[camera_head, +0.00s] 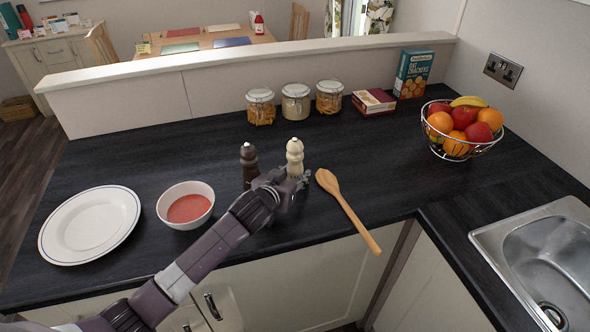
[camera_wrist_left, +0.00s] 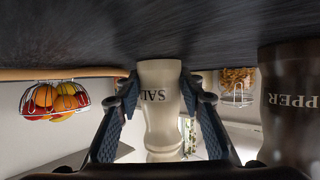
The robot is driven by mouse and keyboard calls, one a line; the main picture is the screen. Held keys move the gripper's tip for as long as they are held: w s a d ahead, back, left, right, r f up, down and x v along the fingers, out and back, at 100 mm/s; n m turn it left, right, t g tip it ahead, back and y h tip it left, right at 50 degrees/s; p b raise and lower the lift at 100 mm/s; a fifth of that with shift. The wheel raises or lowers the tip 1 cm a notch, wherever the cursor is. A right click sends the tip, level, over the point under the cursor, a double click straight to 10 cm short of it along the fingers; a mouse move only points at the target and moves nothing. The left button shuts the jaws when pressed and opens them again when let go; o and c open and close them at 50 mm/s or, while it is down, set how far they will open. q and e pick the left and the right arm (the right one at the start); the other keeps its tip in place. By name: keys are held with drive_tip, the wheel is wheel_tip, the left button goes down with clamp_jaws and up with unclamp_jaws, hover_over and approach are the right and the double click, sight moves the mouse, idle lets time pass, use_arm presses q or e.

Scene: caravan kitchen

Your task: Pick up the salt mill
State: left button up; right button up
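The cream salt mill (camera_head: 295,153) stands upright on the dark worktop, right of the dark brown pepper mill (camera_head: 249,160). My left gripper (camera_head: 293,178) is low at the salt mill and hides its lower part in the head view. In the left wrist view, which is upside down, the salt mill (camera_wrist_left: 160,105) with its lettering lies between the two fingers of the left gripper (camera_wrist_left: 160,88). The fingers look open, with gaps beside the mill; contact at the tips cannot be made out. The pepper mill (camera_wrist_left: 290,110) is close at the right there. My right gripper is not in view.
A wooden spoon (camera_head: 345,208) lies just right of the gripper. A bowl of red soup (camera_head: 187,208) and a plate (camera_head: 90,225) are at left. Several jars (camera_head: 296,103) and boxes stand behind. A fruit basket (camera_head: 462,130) and a sink (camera_head: 545,255) are at right.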

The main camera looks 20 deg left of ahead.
use_arm(q)
drive_tip(key=c, duration=0.4)
drive_tip(key=shift+r, duration=0.1)
wheel_tip(320, 180, up, 20)
drive_tip(key=shift+f+b, duration=0.1)
drive_tip(key=shift+b, duration=0.45)
